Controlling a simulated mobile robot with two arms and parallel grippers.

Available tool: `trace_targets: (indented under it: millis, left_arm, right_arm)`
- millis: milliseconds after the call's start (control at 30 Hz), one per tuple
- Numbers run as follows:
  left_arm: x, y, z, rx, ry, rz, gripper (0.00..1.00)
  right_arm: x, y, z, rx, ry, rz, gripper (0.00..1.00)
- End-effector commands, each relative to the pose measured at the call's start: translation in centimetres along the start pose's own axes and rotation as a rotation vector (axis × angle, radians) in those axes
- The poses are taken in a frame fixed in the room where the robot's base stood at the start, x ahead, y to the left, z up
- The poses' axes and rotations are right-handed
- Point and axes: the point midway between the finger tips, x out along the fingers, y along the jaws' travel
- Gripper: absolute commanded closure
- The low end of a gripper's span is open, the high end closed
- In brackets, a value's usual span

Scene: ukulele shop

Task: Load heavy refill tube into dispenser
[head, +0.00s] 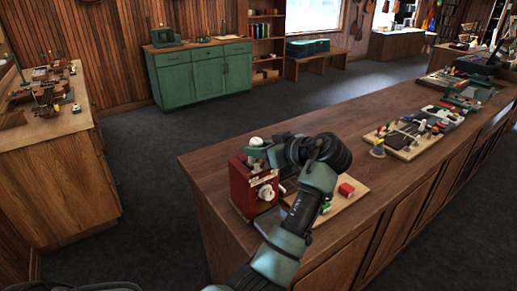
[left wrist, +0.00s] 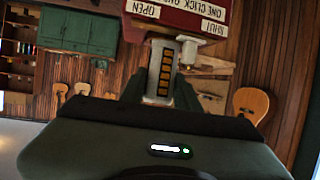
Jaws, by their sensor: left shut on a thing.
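The red dispenser (head: 240,188) stands on the near end of the long wooden counter, with a white knob on its front. In the left wrist view the dispenser (left wrist: 190,15) appears upside down, with OPEN and SHUT labels. My left gripper (head: 262,150) is above the dispenser, shut on the refill tube. The tube's pale top (head: 256,141) shows between the fingers. In the left wrist view the tube (left wrist: 164,72) is pale with a row of yellow-orange marks, between the dark fingers. Its lower end meets or overlaps the dispenser's top edge; I cannot tell whether it is inside.
A light board (head: 350,203) with a red block (head: 346,189) lies right of the dispenser, partly behind my arm. Boards with small parts (head: 405,138) lie farther along the counter (head: 330,240). Bare counter top lies between them. A workbench (head: 55,130) stands at left.

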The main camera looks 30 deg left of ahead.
Motion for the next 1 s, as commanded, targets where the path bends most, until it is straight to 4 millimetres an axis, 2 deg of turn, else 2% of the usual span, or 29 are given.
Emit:
trace_targets:
  millis: [500,1000]
  left_arm:
    - [0.0,0.0,0.0,0.0,0.0,0.0,1.0]
    - [0.4,0.0,1.0,0.0,0.0,0.0,1.0]
  right_arm:
    - [0.2,0.0,0.0,0.0,0.0,0.0,1.0]
    - [1.0,0.0,0.1,0.0,0.0,0.0,1.0]
